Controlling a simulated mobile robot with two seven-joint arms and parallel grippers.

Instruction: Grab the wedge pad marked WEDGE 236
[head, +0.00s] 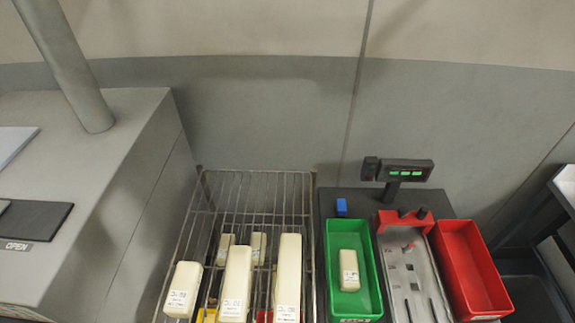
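Several cream pads with small printed labels stand on a wire rack (207,215). In front are a short pad at the left (183,285), a taller pad in the middle (236,280) and a tall pad at the right (288,265). Smaller pale pieces (258,247) sit behind them, partly hidden. Another labelled cream pad (349,270) lies in a green bin (371,266). The label print is too small to read, so I cannot tell which pad is WEDGE 236. Neither of my grippers is in view.
A grey metal tray (424,268) with slots and a red-handled part stands between the green bin and a red bin (470,272). A display with green digits (405,171) stands behind. A grey cabinet (100,190) bounds the left; a dark shelf unit (545,235) is at right.

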